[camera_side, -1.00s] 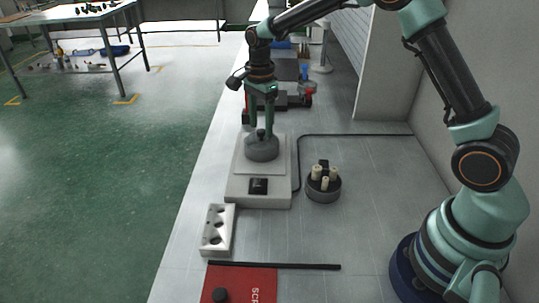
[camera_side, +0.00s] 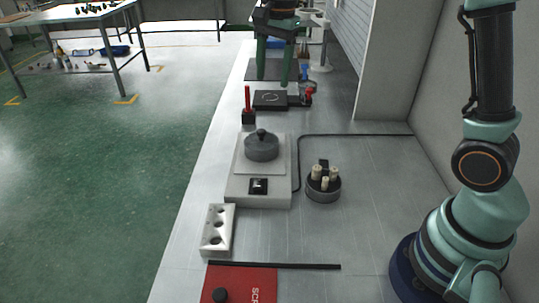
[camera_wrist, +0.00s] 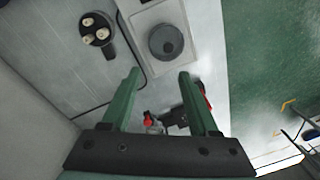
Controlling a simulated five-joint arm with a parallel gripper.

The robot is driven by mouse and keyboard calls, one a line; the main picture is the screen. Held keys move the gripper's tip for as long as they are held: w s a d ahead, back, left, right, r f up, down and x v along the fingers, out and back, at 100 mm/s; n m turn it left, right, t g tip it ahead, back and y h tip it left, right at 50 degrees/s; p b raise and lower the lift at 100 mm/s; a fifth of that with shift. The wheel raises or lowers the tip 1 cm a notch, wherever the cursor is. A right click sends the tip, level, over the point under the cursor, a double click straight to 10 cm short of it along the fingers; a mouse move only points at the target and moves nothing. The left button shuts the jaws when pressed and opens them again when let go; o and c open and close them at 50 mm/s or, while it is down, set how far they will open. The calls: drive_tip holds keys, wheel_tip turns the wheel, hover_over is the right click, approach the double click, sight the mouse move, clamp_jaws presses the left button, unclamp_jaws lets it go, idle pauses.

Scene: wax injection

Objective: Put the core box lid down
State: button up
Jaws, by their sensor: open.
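The grey round lid (camera_side: 262,149) with a knob on top sits flat on the white square-topped unit (camera_side: 246,165). It also shows from above in the wrist view (camera_wrist: 166,42). The round dark core box (camera_side: 322,192) stands uncovered to the right of the unit, with several pale pegs upright in it; it also shows at the upper left of the wrist view (camera_wrist: 97,39). My gripper (camera_side: 273,80) is open and empty, raised and behind the lid, clear of it. Its two green fingers are spread apart in the wrist view (camera_wrist: 159,77).
A dark flat block (camera_side: 270,101) and a red stick in a black holder (camera_side: 248,116) stand behind the unit. A white block with holes (camera_side: 217,231), a black bar (camera_side: 275,265) and a red mat (camera_side: 250,284) lie in front.

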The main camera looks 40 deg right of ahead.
drive_tip(key=s+d+n+t, duration=0.1)
drive_tip(key=s+n+t, duration=0.3)
drive_tip(key=s+n, duration=1)
drive_tip(key=s, duration=0.3)
drive_tip(key=shift+f, duration=0.4)
